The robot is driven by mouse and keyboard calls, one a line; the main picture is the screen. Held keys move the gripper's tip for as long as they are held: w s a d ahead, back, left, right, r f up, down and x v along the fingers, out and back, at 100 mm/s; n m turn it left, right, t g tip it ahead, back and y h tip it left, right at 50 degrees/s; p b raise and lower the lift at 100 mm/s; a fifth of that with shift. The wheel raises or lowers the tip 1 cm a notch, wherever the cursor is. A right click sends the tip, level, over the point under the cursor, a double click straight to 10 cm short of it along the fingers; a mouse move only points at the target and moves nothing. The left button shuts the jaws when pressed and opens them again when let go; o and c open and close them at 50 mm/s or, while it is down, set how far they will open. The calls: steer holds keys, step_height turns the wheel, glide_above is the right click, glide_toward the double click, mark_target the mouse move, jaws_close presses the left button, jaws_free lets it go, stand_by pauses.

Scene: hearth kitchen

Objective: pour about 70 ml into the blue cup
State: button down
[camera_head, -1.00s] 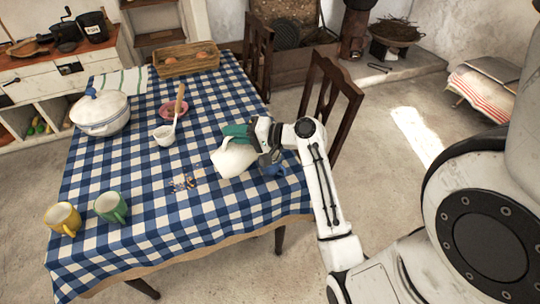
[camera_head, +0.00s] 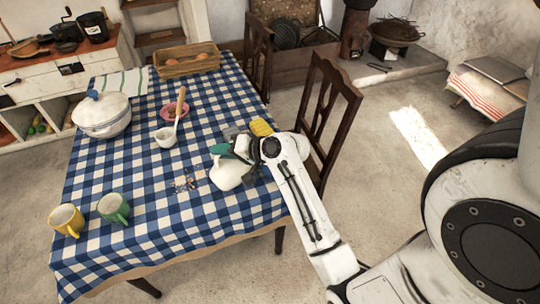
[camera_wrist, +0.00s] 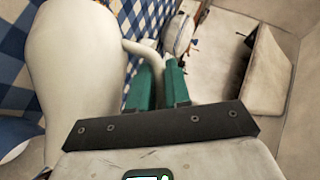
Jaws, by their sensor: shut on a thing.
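A white jug (camera_head: 226,174) is at the right half of the checked table, beside my gripper (camera_head: 228,151). In the wrist view the jug (camera_wrist: 75,70) fills the left side, and my gripper's teal fingers (camera_wrist: 159,80) are shut on its handle (camera_wrist: 145,52). The jug looks somewhat tilted; whether its base touches the cloth I cannot tell, and no liquid shows. No blue cup is clearly visible now; my arm covers the cloth to the right of the jug. A yellow cup (camera_head: 66,221) and a green cup (camera_head: 114,208) stand at the front left.
The checked tablecloth (camera_head: 150,180) has crumbs (camera_head: 187,184) left of the jug. Farther back are a white ladle (camera_head: 166,137), a pink dish (camera_head: 172,110), a tureen (camera_head: 102,115) and a basket (camera_head: 187,62). A yellow block-like thing (camera_head: 262,127) lies behind my gripper. A chair (camera_head: 325,115) stands at right.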

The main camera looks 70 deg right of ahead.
steer(key=shift+w+a+f+n+g+h+p, duration=0.15)
steer(key=shift+w+a+f+n+g, duration=0.05)
steer(key=shift+f, duration=0.2)
steer(key=shift+w+a+f+n+g+h+p, duration=0.15)
steer(key=shift+f+n+g, duration=0.05)
steer(key=shift+f, duration=0.15)
stand_by(1.4)
